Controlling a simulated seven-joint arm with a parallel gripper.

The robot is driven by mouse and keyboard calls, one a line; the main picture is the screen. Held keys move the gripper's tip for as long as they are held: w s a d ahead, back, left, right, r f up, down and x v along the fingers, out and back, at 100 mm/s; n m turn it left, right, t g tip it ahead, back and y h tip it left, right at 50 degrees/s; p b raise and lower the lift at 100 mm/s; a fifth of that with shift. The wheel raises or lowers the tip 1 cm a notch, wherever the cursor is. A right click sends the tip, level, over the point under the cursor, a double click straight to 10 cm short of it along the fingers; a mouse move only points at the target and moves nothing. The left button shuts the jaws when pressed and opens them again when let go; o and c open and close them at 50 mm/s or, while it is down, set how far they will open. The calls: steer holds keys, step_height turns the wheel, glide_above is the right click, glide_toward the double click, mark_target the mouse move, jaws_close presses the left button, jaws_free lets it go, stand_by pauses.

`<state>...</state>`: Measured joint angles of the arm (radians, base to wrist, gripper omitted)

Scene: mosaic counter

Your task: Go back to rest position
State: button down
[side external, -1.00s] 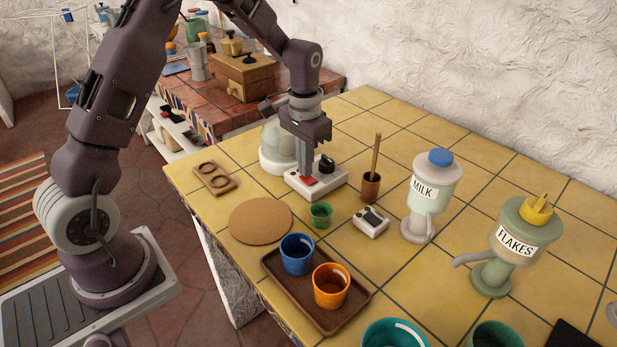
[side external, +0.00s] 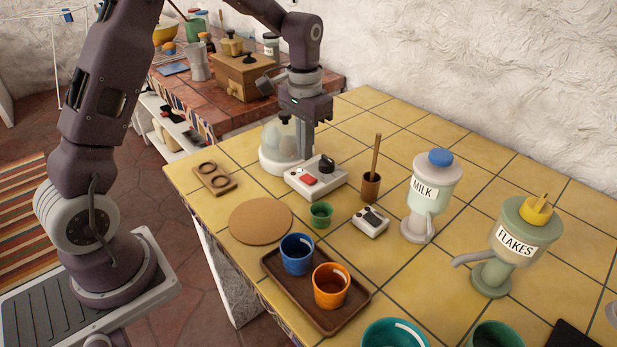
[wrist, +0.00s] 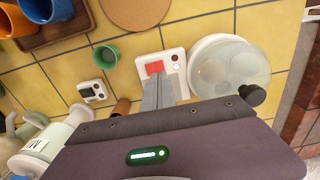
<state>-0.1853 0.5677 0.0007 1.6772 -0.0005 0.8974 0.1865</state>
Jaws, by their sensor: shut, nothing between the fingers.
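My gripper (side external: 306,150) is shut and empty. It hangs above the back of the white box (side external: 316,178) with a red button and a black knob, in front of the glass-domed egg cooker (side external: 283,146). In the wrist view my closed fingers (wrist: 158,92) overlap the white box (wrist: 174,60) near its red button. The domed cooker (wrist: 228,68) stands to the right of them there. The fingers appear clear of the box's top.
A cork mat (side external: 260,221), a green cup (side external: 320,215), a small grey timer (side external: 370,222) and a wooden pot with a stick (side external: 371,187) are nearby. The milk dispenser (side external: 429,195) and flakes dispenser (side external: 508,250) stand right. A brown tray (side external: 325,322) holds two cups.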

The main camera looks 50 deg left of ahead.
steer(key=shift+r, duration=0.9)
steer(key=s+d+r+t, duration=0.3)
steer(key=s+d+r, duration=0.2)
steer(key=s+r, duration=0.75)
steer(key=s+d+t, duration=0.2)
steer(key=s, duration=1.2)
steer(key=shift+d+f+t, duration=0.3)
